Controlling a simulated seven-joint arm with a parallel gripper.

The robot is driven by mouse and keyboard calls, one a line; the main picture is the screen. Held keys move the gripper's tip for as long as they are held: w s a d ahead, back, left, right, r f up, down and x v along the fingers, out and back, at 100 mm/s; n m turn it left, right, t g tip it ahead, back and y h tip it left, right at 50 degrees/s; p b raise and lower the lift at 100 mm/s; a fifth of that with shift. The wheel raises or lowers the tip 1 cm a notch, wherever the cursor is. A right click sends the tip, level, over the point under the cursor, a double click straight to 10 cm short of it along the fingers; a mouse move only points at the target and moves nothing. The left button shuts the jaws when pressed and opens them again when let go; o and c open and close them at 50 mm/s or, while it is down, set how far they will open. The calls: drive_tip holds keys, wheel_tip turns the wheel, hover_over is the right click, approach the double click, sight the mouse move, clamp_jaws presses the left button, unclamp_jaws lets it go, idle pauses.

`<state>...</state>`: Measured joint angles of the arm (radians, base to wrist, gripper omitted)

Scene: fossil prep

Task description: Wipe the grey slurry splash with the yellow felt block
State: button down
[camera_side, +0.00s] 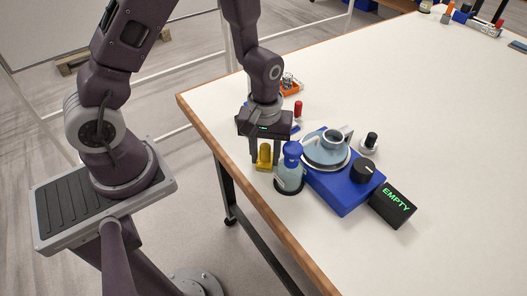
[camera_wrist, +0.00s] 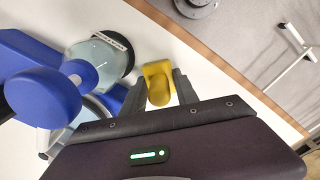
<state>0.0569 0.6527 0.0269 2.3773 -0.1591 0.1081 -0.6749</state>
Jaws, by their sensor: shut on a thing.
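The yellow felt block (camera_side: 265,157) is between the fingers of my gripper (camera_side: 266,160), near the left edge of the white table. My gripper is shut on it. The block also shows in the wrist view (camera_wrist: 158,82), between the two dark fingertips (camera_wrist: 160,90). It appears at or just above the tabletop; I cannot tell whether it touches. I cannot make out the grey slurry splash in either view.
A blue-capped bottle (camera_side: 290,170) stands close to the right of the block. Beyond it are a blue machine (camera_side: 338,190) with a grey bowl (camera_side: 327,148), a black display reading EMPTY (camera_side: 393,205) and a small black-topped jar (camera_side: 370,142). The table's right side is mostly clear.

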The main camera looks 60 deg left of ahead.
sight(266, 145)
drive_tip(key=shift+r, duration=3)
drive_tip(key=shift+r, duration=1.55)
